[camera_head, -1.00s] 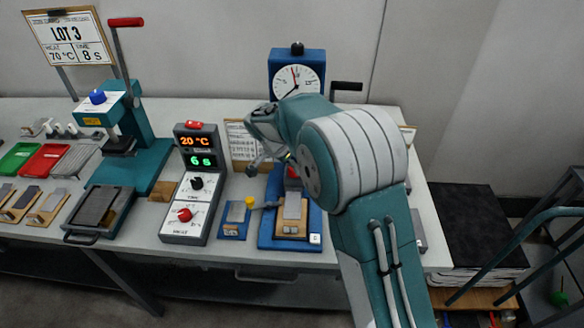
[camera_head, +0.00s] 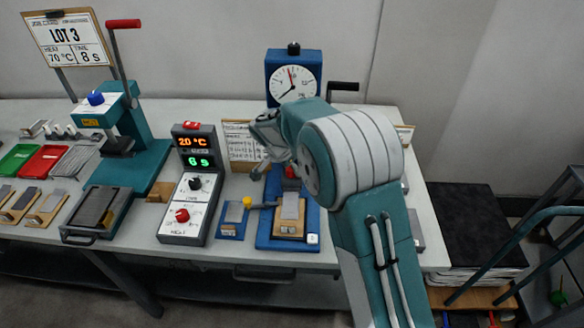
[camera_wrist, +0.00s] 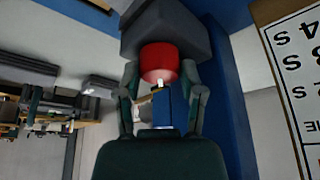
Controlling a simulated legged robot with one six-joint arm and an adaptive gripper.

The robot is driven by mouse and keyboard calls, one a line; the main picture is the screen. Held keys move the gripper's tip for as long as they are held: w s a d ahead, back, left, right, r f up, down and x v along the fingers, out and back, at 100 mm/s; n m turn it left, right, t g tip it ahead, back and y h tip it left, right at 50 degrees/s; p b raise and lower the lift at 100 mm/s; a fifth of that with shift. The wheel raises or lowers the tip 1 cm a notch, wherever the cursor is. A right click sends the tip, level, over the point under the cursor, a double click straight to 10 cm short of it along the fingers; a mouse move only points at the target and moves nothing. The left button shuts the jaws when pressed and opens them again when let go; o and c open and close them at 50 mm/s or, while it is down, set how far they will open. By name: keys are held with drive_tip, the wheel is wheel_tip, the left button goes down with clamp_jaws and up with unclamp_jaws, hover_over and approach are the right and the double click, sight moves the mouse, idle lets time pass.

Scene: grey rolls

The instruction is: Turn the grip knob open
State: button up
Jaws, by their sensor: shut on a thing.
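The red grip knob (camera_wrist: 160,62) sits on a dark grey block of the blue tester and shows between the two fingers of my gripper (camera_wrist: 162,88) in the wrist view. The fingers are shut on its sides. In the head view my gripper (camera_head: 262,165) is at the left of the blue tester, beneath its round dial (camera_head: 294,82). A small red part (camera_head: 291,172) shows just right of the fingers there. My forearm hides much of the tester's middle. The knob's turn angle cannot be read.
A grey control box (camera_head: 193,190) with a lit display and two knobs stands left of the tester. A sample on a wooden holder (camera_head: 290,213) lies on the tester's blue base. A black crank handle (camera_head: 345,87) sticks out right of the dial.

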drive_tip(key=shift+s+f+n, duration=0.1)
drive_tip(key=shift+f+n, duration=0.05)
drive_tip(key=shift+n, duration=0.15)
drive_tip(key=n+t+y, duration=0.1)
drive_tip(key=n, duration=0.2)
drive_tip(key=shift+n, duration=0.4)
drive_tip(key=n+y, duration=0.2)
drive_tip(key=n, duration=0.2)
drive_tip(key=n+y, duration=0.1)
drive_tip(key=n, duration=0.4)
drive_tip(key=shift+d+f+y, duration=0.1)
drive_tip(key=shift+y, duration=0.3)
drive_tip(key=shift+n+g+y, duration=0.4)
drive_tip(key=shift+n+y, duration=0.3)
drive_tip(key=shift+n, duration=1.4)
drive_tip(key=shift+s, duration=0.1)
drive_tip(key=o, duration=1.2)
drive_tip(key=shift+c, duration=0.2)
drive_tip(key=shift+r, duration=0.2)
